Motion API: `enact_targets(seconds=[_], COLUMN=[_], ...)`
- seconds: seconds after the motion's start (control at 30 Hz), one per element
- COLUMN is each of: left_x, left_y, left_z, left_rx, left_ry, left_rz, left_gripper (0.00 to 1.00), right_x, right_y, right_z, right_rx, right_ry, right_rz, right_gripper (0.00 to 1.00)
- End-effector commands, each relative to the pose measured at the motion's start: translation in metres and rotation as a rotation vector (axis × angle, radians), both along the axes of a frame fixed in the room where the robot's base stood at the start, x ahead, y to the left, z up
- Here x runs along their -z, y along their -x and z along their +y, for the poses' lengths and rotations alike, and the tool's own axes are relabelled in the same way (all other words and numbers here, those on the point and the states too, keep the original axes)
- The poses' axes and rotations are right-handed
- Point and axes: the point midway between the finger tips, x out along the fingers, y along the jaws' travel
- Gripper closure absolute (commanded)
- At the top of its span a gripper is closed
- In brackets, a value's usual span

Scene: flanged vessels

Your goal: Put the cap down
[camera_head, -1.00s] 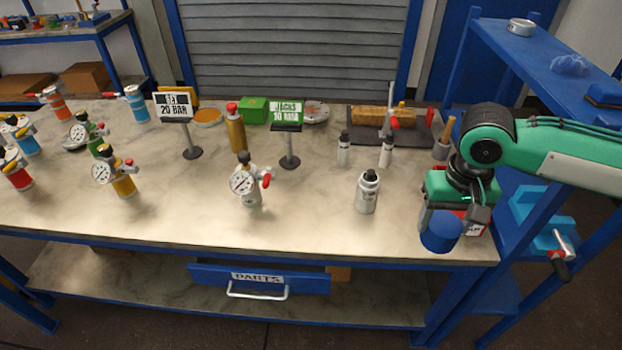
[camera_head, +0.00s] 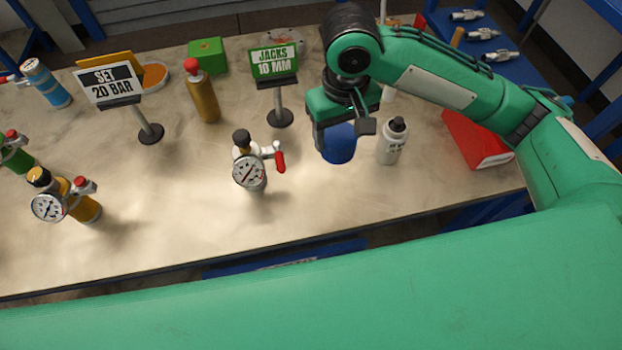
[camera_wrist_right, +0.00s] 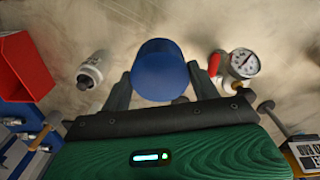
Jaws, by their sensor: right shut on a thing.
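The blue cap (camera_head: 339,143) is between the fingers of my right gripper (camera_head: 345,138), which is shut on it. The cap is over the table between the gauge vessel and the grey bottle; whether it touches the table is hard to tell. In the right wrist view the cap (camera_wrist_right: 159,72) sits between the two fingertips (camera_wrist_right: 159,85), with bare tabletop around it. My left gripper is not in view.
A vessel with a gauge and red lever (camera_head: 250,172) stands left of the cap. A grey bottle (camera_head: 392,142) stands close on the right. A red bin (camera_head: 474,140) is farther right. The table's (camera_head: 190,215) front middle is clear.

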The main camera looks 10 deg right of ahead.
Motion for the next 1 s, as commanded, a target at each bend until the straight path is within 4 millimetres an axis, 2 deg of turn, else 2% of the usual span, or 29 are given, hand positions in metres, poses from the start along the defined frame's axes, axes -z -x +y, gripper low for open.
enact_targets(seconds=[0.17, 0.33, 0.63, 0.73, 1.0], left_x=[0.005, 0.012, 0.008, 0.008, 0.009], left_y=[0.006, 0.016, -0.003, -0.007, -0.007], left_z=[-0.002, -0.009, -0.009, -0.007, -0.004], left_rx=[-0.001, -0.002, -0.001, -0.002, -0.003], left_ry=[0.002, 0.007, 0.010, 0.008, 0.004], left_rz=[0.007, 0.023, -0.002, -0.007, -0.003], left_gripper=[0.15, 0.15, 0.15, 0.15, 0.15], right_x=[0.021, 0.062, 0.135, 0.149, 0.171], right_y=[0.002, 0.003, 0.002, 0.002, 0.002], right_z=[0.001, 0.000, -0.001, -0.001, -0.001], right_rx=[0.000, 0.002, 0.001, 0.001, 0.000], right_ry=[-0.002, -0.001, 0.001, 0.000, 0.000], right_rz=[0.006, 0.007, 0.005, 0.003, 0.003], right_gripper=[0.68, 0.68, 0.68, 0.68, 0.68])
